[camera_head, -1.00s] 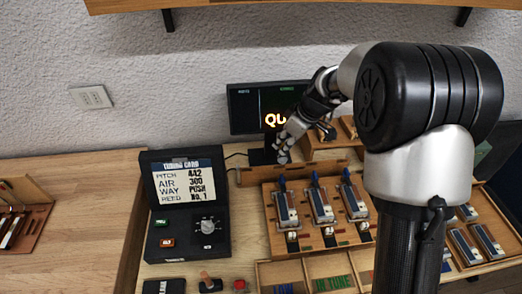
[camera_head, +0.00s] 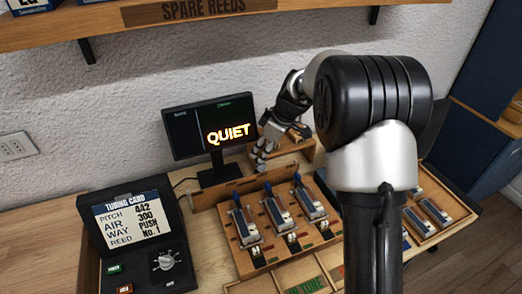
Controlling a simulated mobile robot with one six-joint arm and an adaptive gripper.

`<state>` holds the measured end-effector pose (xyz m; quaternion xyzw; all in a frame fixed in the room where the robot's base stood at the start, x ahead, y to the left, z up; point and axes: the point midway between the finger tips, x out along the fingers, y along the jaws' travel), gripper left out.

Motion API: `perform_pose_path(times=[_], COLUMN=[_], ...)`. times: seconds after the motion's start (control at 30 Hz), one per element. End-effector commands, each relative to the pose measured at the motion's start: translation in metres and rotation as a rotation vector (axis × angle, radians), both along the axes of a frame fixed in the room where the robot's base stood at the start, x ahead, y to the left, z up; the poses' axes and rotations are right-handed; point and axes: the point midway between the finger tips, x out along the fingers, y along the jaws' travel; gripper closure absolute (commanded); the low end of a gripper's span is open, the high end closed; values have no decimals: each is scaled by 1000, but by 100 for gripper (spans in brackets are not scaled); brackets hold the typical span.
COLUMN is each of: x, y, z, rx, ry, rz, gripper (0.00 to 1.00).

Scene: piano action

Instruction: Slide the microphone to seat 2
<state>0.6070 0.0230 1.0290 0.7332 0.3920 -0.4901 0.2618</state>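I cannot clearly make out the microphone; it may be hidden by my gripper or too small to tell. My gripper (camera_head: 262,158) points down behind the wooden rack (camera_head: 262,262), just right of the monitor's stand, near the strip along the rack's back edge. Its fingers are small and seen from the side, so I cannot tell if they are open or hold anything. The rack carries three blue-and-silver reed units: left (camera_head: 244,226), middle (camera_head: 277,213) and right (camera_head: 309,203). No seat number is readable.
A monitor (camera_head: 210,128) reading "QUIET" stands close left of my gripper. A tuning card box (camera_head: 133,222) with a knob stands at left. A wooden block (camera_head: 298,152) sits behind the rack. More units lie in a tray (camera_head: 440,232) at right. A shelf (camera_head: 290,18) hangs above.

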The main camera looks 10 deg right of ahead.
Motion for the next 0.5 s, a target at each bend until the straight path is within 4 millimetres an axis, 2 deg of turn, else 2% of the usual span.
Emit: perform_pose_path(times=[0.37,0.5], x=[0,-1], y=[0,-3], z=[1,10], rx=[-1,0], ry=[-1,-3], rz=[0,-1], gripper=[72,72])
